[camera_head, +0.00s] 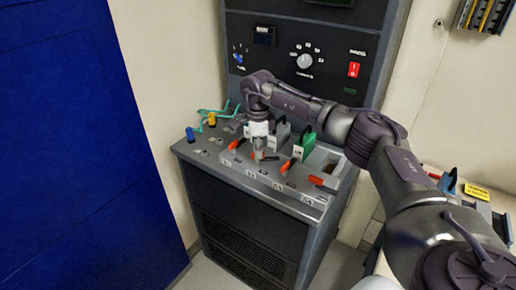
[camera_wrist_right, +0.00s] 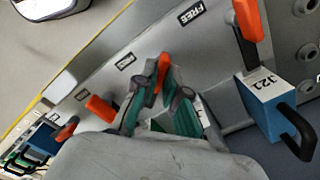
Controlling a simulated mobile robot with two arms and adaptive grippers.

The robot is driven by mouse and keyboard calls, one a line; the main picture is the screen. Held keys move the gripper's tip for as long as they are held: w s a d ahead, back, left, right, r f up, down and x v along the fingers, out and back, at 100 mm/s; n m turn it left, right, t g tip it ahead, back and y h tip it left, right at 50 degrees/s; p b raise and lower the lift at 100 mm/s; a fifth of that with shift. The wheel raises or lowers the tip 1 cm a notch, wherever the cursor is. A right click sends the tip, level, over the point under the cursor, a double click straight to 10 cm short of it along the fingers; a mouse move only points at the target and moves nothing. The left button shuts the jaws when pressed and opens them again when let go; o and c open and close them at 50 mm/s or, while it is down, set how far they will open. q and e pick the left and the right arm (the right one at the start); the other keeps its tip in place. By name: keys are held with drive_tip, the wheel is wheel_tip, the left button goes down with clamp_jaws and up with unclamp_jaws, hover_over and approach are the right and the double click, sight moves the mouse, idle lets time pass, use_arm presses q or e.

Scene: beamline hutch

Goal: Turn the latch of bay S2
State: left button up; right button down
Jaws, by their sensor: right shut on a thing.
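The row of bays runs along the sloped top of the dark cabinet (camera_head: 262,186), with orange latches at its front. My right gripper (camera_head: 259,155) points down at the second latch from the left, by the S2 label. In the right wrist view its two fingers (camera_wrist_right: 161,95) are shut on the orange S2 latch (camera_wrist_right: 164,68), whose lower part they hide. The S1 latch (camera_head: 236,143) is to the left, the S3 latch (camera_head: 289,165) and S4 latch (camera_head: 316,180) to the right. My left gripper is not in view.
A green module (camera_head: 304,144) and a grey module (camera_head: 281,132) with black handles stand close behind the latches. A control panel (camera_head: 304,60) rises behind. A bench (camera_head: 478,205) is at right.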

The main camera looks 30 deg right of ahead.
drive_tip(key=m, duration=0.3)
drive_tip(key=shift+r+m+p, duration=0.15)
drive_tip(key=shift+m+p, duration=0.6)
drive_tip(key=shift+m, duration=1.35)
drive_tip(key=c, duration=1.2)
unclamp_jaws()
drive_tip(key=shift+c, duration=0.2)
wheel_tip(320, 180, up, 12)
